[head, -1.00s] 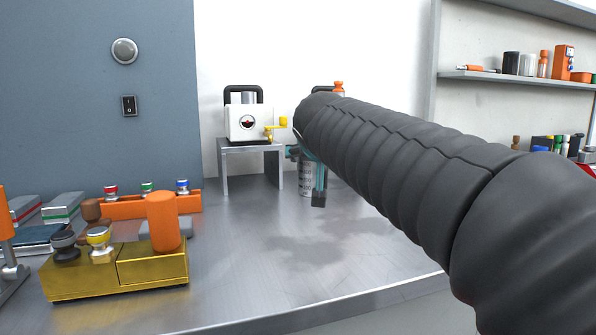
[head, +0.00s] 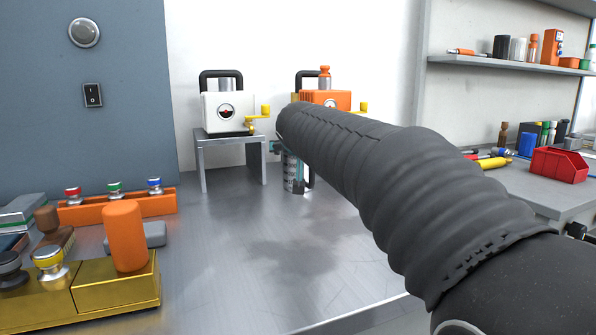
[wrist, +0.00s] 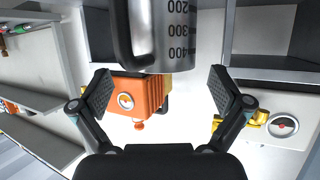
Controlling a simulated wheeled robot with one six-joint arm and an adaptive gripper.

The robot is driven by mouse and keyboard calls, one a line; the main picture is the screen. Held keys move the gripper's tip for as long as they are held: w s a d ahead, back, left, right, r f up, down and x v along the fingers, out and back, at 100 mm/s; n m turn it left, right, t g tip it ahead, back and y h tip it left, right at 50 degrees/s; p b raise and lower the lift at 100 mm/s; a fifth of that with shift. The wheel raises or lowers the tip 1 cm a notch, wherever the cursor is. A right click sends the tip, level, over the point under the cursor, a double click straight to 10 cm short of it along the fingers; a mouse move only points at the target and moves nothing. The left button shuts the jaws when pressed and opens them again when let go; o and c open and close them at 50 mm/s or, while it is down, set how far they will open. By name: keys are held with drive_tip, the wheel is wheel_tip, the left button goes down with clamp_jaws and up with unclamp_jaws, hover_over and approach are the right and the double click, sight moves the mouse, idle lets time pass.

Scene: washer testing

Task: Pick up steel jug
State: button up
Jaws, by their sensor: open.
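The steel jug stands upright on the metal bench in the head view (head: 292,175), its upper part hidden by my arm. In the wrist view the jug (wrist: 177,38) is large at the top centre, with black measuring marks and a dark handle (wrist: 122,32) on its left. My gripper (wrist: 164,88) is open, with fingers spread wide to either side of the jug's line. The jug lies beyond the fingertips, and the jaws look empty. In the head view my gripper is mostly hidden behind my dark arm.
A white machine (head: 228,113) on a metal stand (head: 231,140) and an orange machine (head: 326,97) are at the back. A gold block (head: 115,282), an orange cylinder (head: 124,236) and an orange rack (head: 117,205) are at left. The bench's middle is clear.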

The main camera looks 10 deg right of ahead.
drive_tip(key=shift+p+x, duration=0.55)
drive_tip(key=shift+x, duration=2)
drive_tip(key=shift+a, duration=0.2)
drive_tip(key=c, duration=1.4)
drive_tip(key=shift+r, duration=0.1)
drive_tip(key=shift+c, duration=0.7)
drive_tip(key=shift+r, duration=0.1)
